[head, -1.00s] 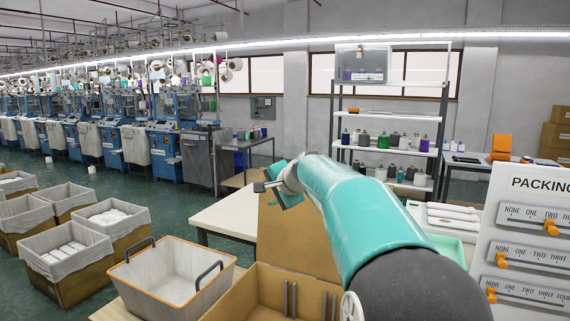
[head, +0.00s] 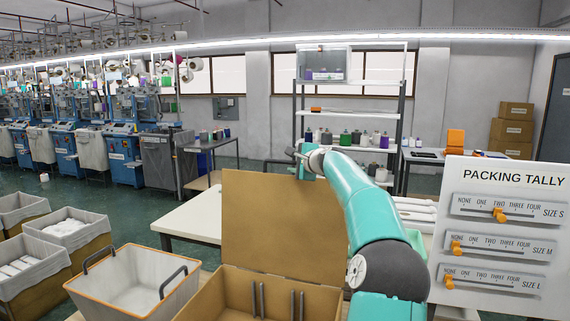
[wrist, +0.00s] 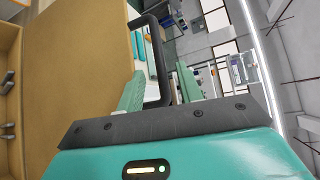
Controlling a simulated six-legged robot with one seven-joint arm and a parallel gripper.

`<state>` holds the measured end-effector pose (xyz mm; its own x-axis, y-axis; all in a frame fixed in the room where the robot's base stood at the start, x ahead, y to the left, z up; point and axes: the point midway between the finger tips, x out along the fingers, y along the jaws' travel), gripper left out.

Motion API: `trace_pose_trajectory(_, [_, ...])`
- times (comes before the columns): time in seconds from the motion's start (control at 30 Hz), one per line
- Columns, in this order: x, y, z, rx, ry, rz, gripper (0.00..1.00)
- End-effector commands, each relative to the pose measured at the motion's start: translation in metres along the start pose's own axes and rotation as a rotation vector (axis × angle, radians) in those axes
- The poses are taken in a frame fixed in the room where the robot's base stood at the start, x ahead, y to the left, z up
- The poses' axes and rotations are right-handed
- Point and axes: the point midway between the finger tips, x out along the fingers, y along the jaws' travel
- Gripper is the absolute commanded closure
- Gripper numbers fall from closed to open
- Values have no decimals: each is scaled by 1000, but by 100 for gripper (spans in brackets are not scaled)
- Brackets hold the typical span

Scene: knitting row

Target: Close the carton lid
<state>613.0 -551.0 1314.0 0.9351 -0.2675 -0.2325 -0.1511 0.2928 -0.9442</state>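The open carton (head: 222,306) is at the bottom centre of the head view, partly cut off by the frame. Its tan lid (head: 270,225) stands upright at the far side. The lid also fills the left of the wrist view (wrist: 85,65). My gripper (head: 303,162) is at the lid's upper right, its fingertips hard to make out there. In the wrist view the two teal fingers of my gripper (wrist: 160,85) are apart, beside the lid's edge. A dark bent bar (wrist: 152,55) shows between them; I cannot tell whether it touches them.
A grey-lined basket (head: 130,282) with dark handles stands left of the carton. A white table (head: 195,222) is behind it. The packing tally board (head: 505,215) stands at the right. Several lined bins (head: 70,235) are on the floor at left. Grey posts (head: 258,300) stand inside the carton.

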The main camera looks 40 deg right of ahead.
Motion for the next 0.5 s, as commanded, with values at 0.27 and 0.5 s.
trace_pose_trajectory(0.27, [43, 1, 1, -1, -2, 0, 64])
trace_pose_trajectory(0.5, [61, 0, 1, 0, -1, 0, 64])
